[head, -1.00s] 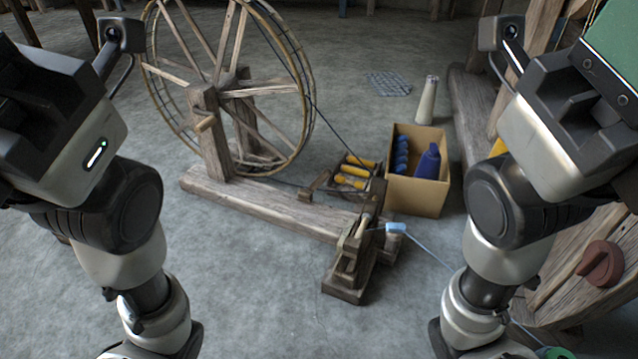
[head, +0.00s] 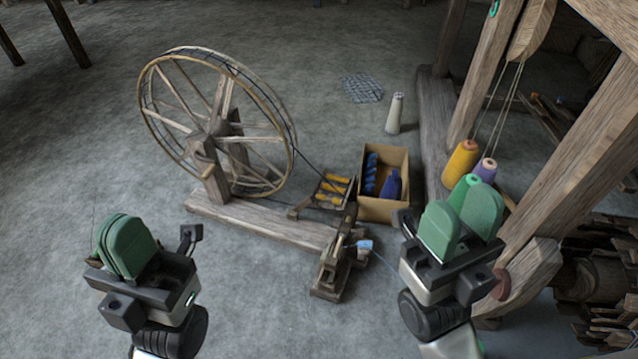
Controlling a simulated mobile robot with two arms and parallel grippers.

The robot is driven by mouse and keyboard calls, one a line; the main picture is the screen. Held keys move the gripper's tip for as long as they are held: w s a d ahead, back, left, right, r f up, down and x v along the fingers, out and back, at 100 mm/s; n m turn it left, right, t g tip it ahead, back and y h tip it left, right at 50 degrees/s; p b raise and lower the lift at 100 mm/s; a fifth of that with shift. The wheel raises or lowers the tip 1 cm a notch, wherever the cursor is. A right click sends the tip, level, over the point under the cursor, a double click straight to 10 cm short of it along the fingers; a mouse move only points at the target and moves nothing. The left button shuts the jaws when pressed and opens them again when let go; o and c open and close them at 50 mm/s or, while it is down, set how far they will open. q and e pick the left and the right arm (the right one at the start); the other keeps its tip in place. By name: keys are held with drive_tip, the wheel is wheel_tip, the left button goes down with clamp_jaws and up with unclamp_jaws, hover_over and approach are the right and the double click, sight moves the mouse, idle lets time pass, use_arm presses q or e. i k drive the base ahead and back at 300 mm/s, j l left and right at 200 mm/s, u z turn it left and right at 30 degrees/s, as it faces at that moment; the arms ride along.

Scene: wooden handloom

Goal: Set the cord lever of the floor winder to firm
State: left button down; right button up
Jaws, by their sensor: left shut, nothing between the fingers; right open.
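The floor winder is a wooden spoked wheel (head: 215,125) on a long plank base (head: 260,222), with a small wooden head block (head: 330,270) at its near right end. A small wooden arm (head: 300,208) sticks out beside the plank; I cannot tell whether it is the cord lever, or its setting. A dark cord runs from the wheel towards the head. My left gripper (head: 125,222) is shut and empty, left of the base. My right gripper (head: 461,215) is open, right of the head block. Both are apart from the winder.
A cardboard box (head: 384,210) with blue items stands behind the head block, next to a rack of yellow bobbins (head: 333,188). Loom beams (head: 560,170) and thread cones (head: 461,160) fill the right. Floor left of the wheel is clear.

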sight(308, 199)
drive_tip(key=i+j, duration=0.35)
drive_tip(key=i+j+z, duration=0.15)
drive_tip(key=z, duration=0.15)
drive_tip(key=i+z, duration=0.1)
drive_tip(key=z, duration=1.15)
